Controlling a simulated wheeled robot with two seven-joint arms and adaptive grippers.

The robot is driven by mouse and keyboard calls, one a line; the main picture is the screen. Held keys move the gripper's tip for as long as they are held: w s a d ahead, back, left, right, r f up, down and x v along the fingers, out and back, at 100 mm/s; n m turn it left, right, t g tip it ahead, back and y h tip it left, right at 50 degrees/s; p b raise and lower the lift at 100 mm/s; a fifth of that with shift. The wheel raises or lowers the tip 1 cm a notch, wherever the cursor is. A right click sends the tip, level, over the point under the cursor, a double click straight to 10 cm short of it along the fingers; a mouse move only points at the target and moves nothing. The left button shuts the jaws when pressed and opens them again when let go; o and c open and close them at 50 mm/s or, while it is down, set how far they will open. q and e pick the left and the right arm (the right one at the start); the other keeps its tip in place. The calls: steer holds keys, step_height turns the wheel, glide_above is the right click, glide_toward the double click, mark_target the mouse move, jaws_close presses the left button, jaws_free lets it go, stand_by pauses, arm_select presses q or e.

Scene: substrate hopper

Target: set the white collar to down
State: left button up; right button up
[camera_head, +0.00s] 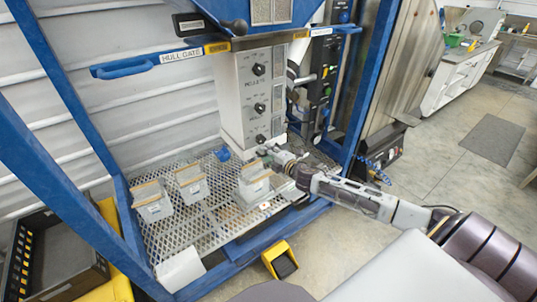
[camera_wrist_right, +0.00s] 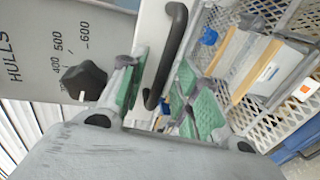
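The white collar (camera_wrist_right: 153,30) shows in the right wrist view as a pale band beside the grey panel, with a dark curved handle (camera_wrist_right: 177,35) on it. In the head view it is at the foot of the grey chute, and my gripper partly hides that area. My right gripper (camera_head: 270,151) is at the chute's lower front corner. In the right wrist view its green-padded fingers (camera_wrist_right: 168,98) are apart, with the handle's lower end between them. I cannot tell whether either finger touches it. My left gripper is not in view.
Several pale boxes stand on the mesh deck (camera_head: 205,222). Blue frame posts (camera_head: 75,140) surround it. A yellow pedal (camera_head: 281,259) is on the floor.

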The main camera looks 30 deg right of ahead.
steer(key=shift+c, duration=0.5)
jaws_close()
